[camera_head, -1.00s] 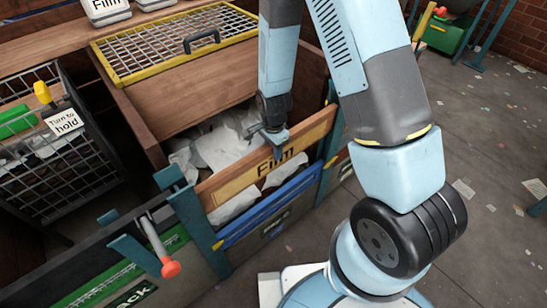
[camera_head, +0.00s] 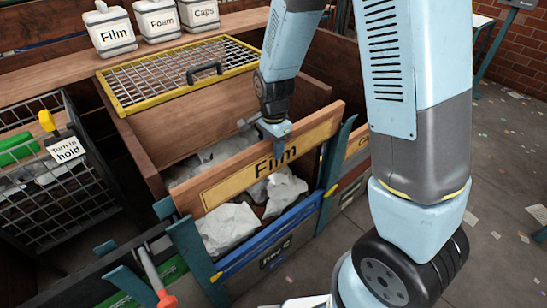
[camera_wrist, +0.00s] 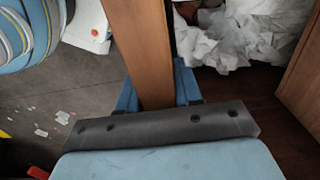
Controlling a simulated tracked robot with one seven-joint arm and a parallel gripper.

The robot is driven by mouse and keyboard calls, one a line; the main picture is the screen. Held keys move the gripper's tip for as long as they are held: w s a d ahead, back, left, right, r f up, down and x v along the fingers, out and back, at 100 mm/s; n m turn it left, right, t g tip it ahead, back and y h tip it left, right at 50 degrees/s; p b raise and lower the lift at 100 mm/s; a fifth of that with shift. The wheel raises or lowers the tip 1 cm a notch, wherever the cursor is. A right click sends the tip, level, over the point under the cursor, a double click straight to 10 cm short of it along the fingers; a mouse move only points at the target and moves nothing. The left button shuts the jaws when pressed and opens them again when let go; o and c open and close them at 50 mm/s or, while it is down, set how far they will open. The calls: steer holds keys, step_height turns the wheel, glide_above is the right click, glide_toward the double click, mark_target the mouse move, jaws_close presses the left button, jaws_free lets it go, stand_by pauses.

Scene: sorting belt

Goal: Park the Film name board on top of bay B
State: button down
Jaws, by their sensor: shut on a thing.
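The Film name board (camera_head: 318,130) is a long wooden plank with a yellow "Film" label. It stands on edge across the front of a wooden bay holding white film scraps. My gripper (camera_head: 276,137) is shut on its top edge near the middle. In the wrist view, the fingers (camera_wrist: 158,92) close on both sides of the board (camera_wrist: 140,45). The board is raised above the bay's blue front edge (camera_head: 262,240), with scraps showing through the gap. A small plate (camera_head: 274,253) below that edge is too blurred to read surely. I cannot tell which bay is B.
A yellow-framed mesh lid (camera_head: 175,78) with a dark handle covers the back of the bay. Tubs marked Film (camera_head: 110,32), Foam and Caps stand on the shelf behind. A wire cage (camera_head: 50,190) with a "Turn to hold" tag is at left. Blue posts (camera_head: 333,165) flank the board.

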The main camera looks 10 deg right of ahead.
step_height(320, 180, up, 11)
steer(key=shift+f, duration=0.1)
stand_by(0.3)
steer(key=shift+s, duration=0.1)
